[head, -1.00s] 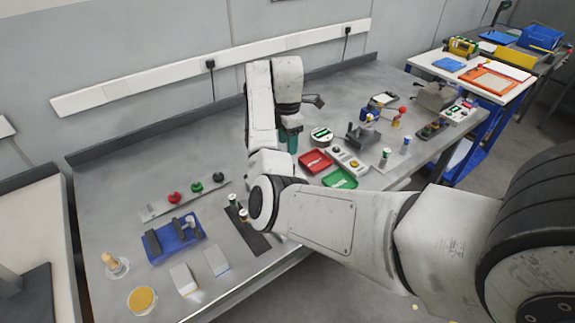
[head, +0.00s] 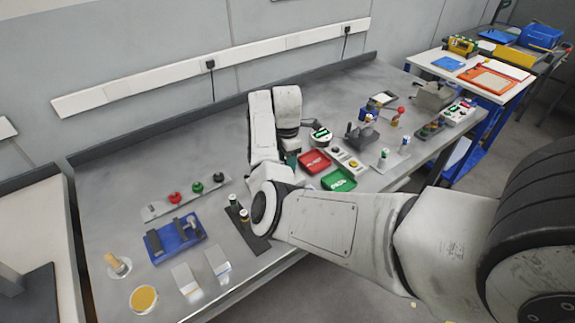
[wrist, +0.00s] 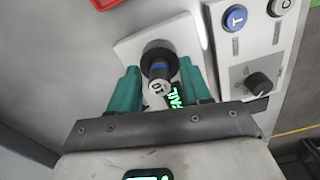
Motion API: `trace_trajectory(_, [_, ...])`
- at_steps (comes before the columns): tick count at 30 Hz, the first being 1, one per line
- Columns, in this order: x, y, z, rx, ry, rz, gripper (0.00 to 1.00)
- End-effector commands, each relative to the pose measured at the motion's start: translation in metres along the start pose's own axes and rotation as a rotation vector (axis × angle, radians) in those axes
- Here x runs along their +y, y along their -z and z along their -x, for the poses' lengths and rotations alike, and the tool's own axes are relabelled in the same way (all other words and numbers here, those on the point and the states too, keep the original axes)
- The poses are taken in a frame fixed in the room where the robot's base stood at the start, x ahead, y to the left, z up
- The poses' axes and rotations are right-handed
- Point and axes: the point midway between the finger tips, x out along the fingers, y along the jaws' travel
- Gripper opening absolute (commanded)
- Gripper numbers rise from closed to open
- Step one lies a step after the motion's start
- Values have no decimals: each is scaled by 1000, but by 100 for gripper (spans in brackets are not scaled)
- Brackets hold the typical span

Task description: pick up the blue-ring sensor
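In the wrist view, a dark cylindrical sensor with a blue ring (wrist: 157,65) and a pale marked end stands between the green fingers of my gripper (wrist: 158,85). The fingers sit on either side of it, apart, with a narrow gap showing. The sensor's base is over a pale plate (wrist: 126,48). In the head view, my gripper (head: 292,160) is mostly hidden behind my own arm, with only a bit of green showing. I cannot make out this sensor in the head view.
In the head view, a red tray (head: 314,163) and a green tray (head: 339,181) lie nearby. A blue fixture (head: 175,238) sits further left.

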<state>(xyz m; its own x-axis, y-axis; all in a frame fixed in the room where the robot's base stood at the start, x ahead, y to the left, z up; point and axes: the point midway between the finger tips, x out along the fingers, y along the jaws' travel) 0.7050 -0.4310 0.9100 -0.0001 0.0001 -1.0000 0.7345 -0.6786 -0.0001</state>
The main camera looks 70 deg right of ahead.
Motion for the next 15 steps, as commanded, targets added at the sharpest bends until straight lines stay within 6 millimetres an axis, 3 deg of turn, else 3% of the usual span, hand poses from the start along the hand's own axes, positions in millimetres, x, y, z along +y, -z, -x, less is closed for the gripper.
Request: trace_trajectory(15, [0,0,0,0,0,0,0])
